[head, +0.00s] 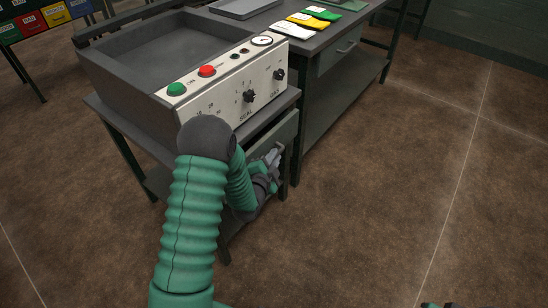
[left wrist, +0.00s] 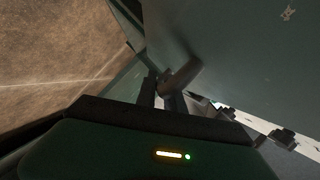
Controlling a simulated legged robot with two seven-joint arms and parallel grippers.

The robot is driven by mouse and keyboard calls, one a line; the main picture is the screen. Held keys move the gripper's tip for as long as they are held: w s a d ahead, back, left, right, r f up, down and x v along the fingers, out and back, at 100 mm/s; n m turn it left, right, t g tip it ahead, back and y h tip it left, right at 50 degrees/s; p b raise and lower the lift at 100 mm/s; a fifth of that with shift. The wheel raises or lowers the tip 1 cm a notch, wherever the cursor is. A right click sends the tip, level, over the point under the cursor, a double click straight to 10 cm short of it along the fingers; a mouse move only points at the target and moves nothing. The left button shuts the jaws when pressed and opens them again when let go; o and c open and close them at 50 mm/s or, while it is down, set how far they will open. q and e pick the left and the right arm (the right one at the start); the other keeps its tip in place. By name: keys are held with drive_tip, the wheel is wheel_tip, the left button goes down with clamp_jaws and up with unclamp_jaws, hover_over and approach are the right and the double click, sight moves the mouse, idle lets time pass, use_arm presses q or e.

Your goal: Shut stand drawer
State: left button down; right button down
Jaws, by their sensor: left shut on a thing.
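The stand (head: 291,96) carries a grey machine with a white control panel. Its grey-green drawer front (head: 284,133) shows just under the stand top, partly hidden by my left arm. A dark gap shows above the front; I cannot tell how far out the drawer stands. My left gripper (head: 273,156) is at the drawer front. In the left wrist view, the drawer front (left wrist: 235,55) fills the upper right. There my left gripper (left wrist: 164,92) is shut on the dark drawer handle (left wrist: 184,74), close against the front.
The machine's panel (head: 230,82) has knobs and buttons above my left arm. A workbench (head: 335,70) with its own drawer stands close behind to the right, with coloured packets (head: 307,20) on top. Brown floor (head: 400,190) is clear at the right.

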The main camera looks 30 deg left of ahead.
sight(262, 153)
use_arm(q)
drive_tip(key=shift+s+f, duration=0.1)
drive_tip(key=shift+f, duration=0.05)
drive_tip(key=shift+a, duration=2.25)
drive_tip(key=c, duration=1.8)
unclamp_jaws()
drive_tip(key=shift+o, duration=0.4)
drive_tip(key=shift+w+a, duration=0.1)
drive_tip(key=shift+w, duration=0.1)
drive_tip(key=shift+s+r, duration=0.2)
drive_tip(key=shift+s, duration=0.15)
drive_tip(key=p+v, duration=0.7)
drive_tip(key=v, duration=0.9)
